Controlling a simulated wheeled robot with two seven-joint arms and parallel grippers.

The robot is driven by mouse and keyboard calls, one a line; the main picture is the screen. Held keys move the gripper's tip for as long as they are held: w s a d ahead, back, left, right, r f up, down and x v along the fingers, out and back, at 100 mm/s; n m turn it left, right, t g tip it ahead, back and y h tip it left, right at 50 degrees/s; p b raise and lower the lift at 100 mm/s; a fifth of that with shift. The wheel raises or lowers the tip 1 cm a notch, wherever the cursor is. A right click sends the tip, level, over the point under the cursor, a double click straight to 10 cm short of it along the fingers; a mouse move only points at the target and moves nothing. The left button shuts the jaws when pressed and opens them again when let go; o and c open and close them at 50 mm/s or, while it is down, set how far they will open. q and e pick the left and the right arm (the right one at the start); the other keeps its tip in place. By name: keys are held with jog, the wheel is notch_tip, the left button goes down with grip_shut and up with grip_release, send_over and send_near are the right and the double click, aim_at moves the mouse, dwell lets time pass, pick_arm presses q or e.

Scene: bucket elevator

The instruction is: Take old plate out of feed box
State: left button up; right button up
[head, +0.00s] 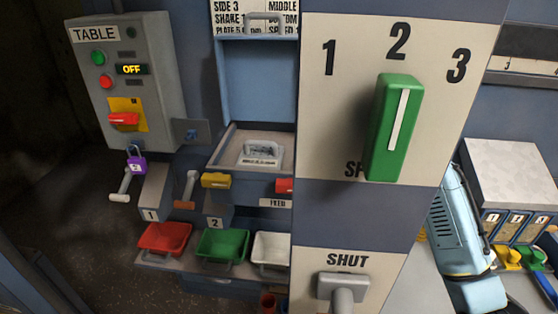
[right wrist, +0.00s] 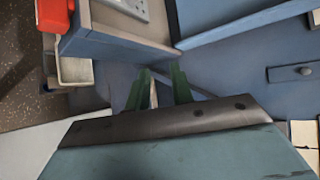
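The feed box (head: 228,148) is an open blue-grey box in the middle of the head view, its right part hidden by the pillar. A grey plate (head: 262,150) with a handle and a small label lies in it. In the right wrist view, a pale plate with holes (right wrist: 132,8) shows in a blue box with a light rim (right wrist: 125,38), perhaps the same box. My right gripper (right wrist: 160,76) has its green fingers apart, with nothing clearly held, just short of that box. My right arm shows at right in the head view, its gripper hidden. My left gripper is out of view.
The pillar with a green selector (head: 394,128) and a SHUT handle (head: 341,286) blocks the middle right. A TABLE panel (head: 125,80) reading OFF, with a purple padlock (head: 136,163), stands left. Red (head: 164,238), green (head: 222,244) and white (head: 271,246) bins sit below.

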jog(key=g+y, duration=0.1)
jog(key=y, duration=0.1)
send_near(263, 143)
jog(key=x, duration=0.3)
jog(key=shift+a, duration=0.1)
jog(key=shift+b+x, duration=0.3)
jog(key=shift+x, duration=2.7)
jog(key=shift+f, duration=0.1)
grip_shut()
